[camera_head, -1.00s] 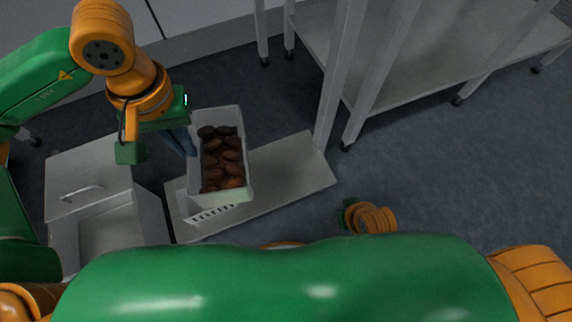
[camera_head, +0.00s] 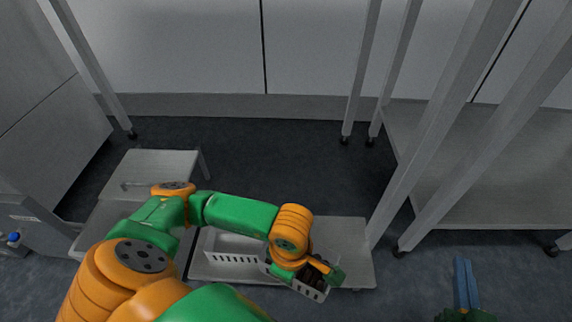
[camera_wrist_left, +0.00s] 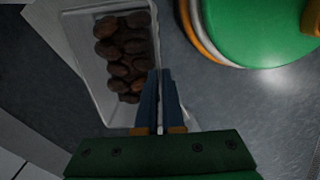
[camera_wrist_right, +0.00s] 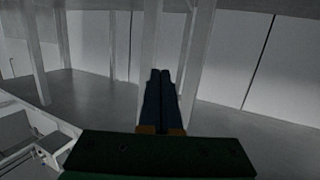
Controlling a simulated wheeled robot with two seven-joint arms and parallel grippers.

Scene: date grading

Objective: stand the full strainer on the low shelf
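The full strainer (camera_head: 312,292) is a white slotted box with dark brown dates. It appears at the front edge of a low pale board (camera_head: 348,232); I cannot tell whether it touches it. My left arm partly covers it. In the left wrist view, the strainer (camera_wrist_left: 102,103) lies beside my left gripper (camera_wrist_left: 160,72), whose blue fingers are closed on its side wall. My right gripper (camera_head: 464,265) is shut and empty, out to the right; it also shows in the right wrist view (camera_wrist_right: 160,72).
A second white slotted container (camera_head: 232,258) stands on the board's left part. A steel table with a lower shelf (camera_head: 490,165) and upright legs stands at right. Dark floor (camera_head: 270,150) is clear behind the board.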

